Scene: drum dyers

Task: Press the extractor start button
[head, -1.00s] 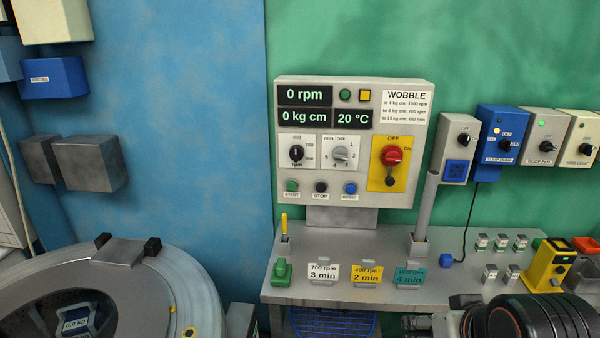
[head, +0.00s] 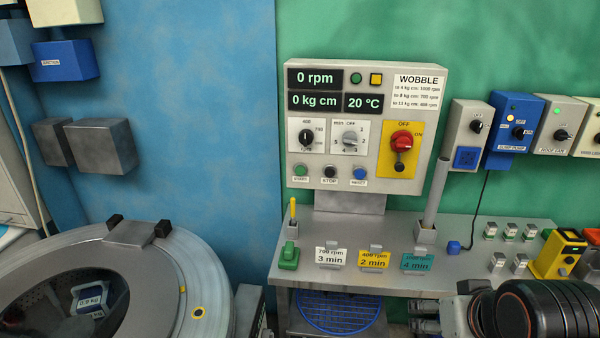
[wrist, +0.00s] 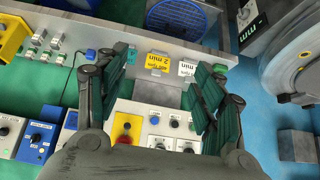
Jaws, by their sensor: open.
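The green start button (head: 300,170) is at the lower left of the grey control panel (head: 324,213), above its START label. The black stop button (head: 330,172) and blue reset button (head: 359,173) are to its right. The panel displays read 0 rpm, 0 kg cm and 20 °C. In the wrist view the panel is upside down below my gripper (wrist: 161,76). My gripper is open, its two dark green-padded fingers spread apart with nothing between them. The blue button (wrist: 154,120) and black button (wrist: 174,123) show there. The right finger is close to the start button's side of the view.
A grey shelf (head: 310,275) below the panel holds a yellow-tipped lever (head: 293,212), a grey post (head: 435,190) and three label cards. A round drum machine (head: 190,270) stands at the left. Switch boxes (head: 512,125) line the wall at right.

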